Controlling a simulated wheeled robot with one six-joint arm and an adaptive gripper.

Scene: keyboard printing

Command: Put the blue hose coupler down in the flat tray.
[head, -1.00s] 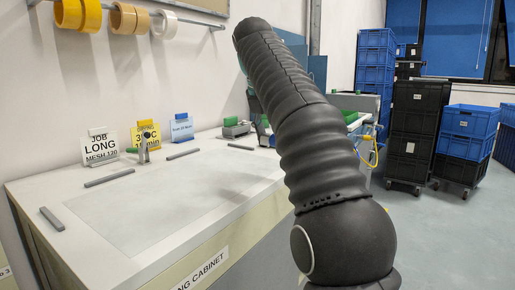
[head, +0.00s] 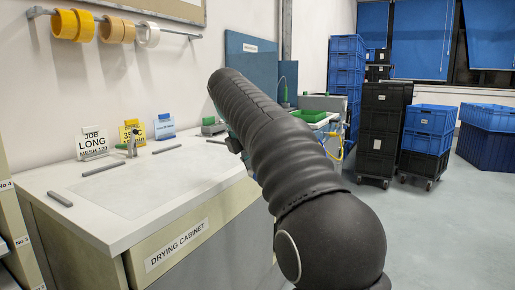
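My black, sleeved arm crosses the middle of the head view, and its far end hides what is beyond it. I cannot make out my gripper or its fingertips. The blue hose coupler is not visible in this view. A green, shallow, tray-like thing (head: 308,115) stands on a bench behind the arm, partly hidden. I cannot tell whether it is the flat tray.
The white-topped drying cabinet (head: 95,228) stands at left, with grey bars, small stands and signs (head: 92,144) on it. Tape rolls (head: 85,26) hang on a wall rail. Black crates (head: 381,135) and blue crates (head: 430,119) stand at right. Floor at right is clear.

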